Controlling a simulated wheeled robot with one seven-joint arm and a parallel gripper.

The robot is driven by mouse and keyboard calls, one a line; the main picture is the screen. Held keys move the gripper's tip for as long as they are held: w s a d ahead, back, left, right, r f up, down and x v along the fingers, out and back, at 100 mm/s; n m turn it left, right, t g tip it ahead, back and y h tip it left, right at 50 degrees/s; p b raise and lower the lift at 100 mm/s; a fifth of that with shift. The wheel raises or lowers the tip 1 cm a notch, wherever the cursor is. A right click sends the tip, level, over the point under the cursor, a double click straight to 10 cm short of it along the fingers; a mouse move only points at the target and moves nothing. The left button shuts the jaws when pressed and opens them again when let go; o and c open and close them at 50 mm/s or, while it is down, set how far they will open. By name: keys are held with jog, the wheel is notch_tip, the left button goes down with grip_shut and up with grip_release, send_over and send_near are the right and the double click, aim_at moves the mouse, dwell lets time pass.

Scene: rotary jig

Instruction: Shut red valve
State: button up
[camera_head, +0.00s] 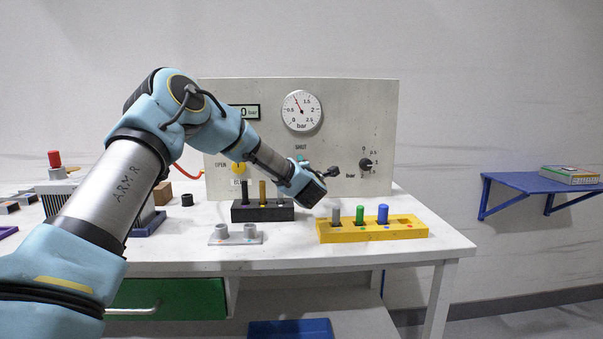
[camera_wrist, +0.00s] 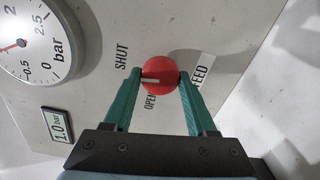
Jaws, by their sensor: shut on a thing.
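The red valve (camera_wrist: 160,70) is a round knob with a white line on its face, seen in the wrist view. The line points left in that view, between the printed words SHUT (camera_wrist: 122,54) and OPEN (camera_wrist: 150,101). My gripper (camera_wrist: 162,80) is shut on the knob, one teal finger on each side. In the head view my gripper (camera_head: 303,168) is at the panel (camera_head: 350,105) and hides the red valve. The gauge (camera_head: 302,111) needle stands near 1, and the small display (camera_wrist: 62,125) reads 1.0 bar.
A yellow knob (camera_head: 238,168) and a black dial (camera_head: 365,165) flank my gripper on the panel. Below stand a dark block with pegs (camera_head: 262,213), a yellow peg tray (camera_head: 340,235) and a grey holder (camera_head: 236,239). The table's front right is clear.

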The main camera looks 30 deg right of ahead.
jog(key=shift+m+b, duration=0.3)
jog(key=shift+m, duration=0.6)
jog(key=o, duration=1.3)
jog(key=shift+o, duration=0.2)
jog(key=b+v, duration=0.2)
jog(key=v, duration=0.8)
jog(key=shift+s+a, duration=0.2)
jog(key=shift+s, duration=0.15)
